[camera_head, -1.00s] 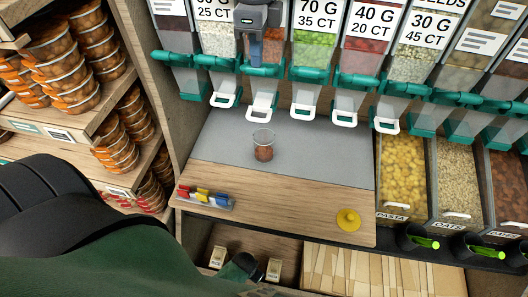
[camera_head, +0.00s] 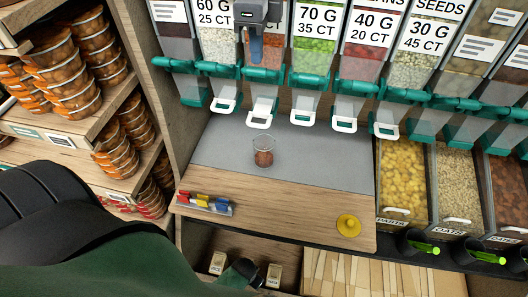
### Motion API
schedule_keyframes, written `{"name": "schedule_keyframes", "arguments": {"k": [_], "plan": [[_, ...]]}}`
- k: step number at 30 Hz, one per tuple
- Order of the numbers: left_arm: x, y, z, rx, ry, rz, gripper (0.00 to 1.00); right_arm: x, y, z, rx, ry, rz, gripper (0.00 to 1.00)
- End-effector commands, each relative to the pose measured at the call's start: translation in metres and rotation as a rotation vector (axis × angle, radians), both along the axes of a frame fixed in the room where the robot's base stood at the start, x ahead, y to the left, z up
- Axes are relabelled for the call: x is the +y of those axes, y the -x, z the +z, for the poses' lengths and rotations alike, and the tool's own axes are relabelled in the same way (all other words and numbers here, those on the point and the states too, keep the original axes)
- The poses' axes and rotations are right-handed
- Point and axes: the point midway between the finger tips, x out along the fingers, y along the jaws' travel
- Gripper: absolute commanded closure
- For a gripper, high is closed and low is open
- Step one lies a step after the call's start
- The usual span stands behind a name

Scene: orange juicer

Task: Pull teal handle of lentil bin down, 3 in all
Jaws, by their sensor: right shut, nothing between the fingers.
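A row of clear bins with teal handles hangs at the back. The bin behind my right gripper (camera_head: 257,47) has its label hidden, so I cannot confirm it is the lentil bin. Its teal handle (camera_head: 264,74) is a bar across its front, above a white-framed spout (camera_head: 261,113). My right gripper is shut and empty, pointing down, with its fingertips just above or in front of that handle; I cannot tell whether they touch. A clear cup (camera_head: 264,151) with brown grains stands on the grey mat below. My left gripper is not visible.
A grey mat (camera_head: 225,140) covers the rear of the wooden counter. A tray of coloured clips (camera_head: 205,203) and a yellow knobbed object (camera_head: 348,225) lie near its front edge. Stacked tubs (camera_head: 75,70) fill shelves at left. Pasta (camera_head: 402,180) and oats bins stand at right.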

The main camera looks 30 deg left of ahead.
Motion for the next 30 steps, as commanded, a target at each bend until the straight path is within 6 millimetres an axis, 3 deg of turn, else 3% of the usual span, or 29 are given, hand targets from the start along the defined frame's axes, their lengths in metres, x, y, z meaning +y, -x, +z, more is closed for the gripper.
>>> {"name": "schedule_keyframes", "arguments": {"k": [30], "plan": [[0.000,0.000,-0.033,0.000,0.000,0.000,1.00,-0.001,0.003,-0.035,0.000,0.000,0.000,1.00]]}}
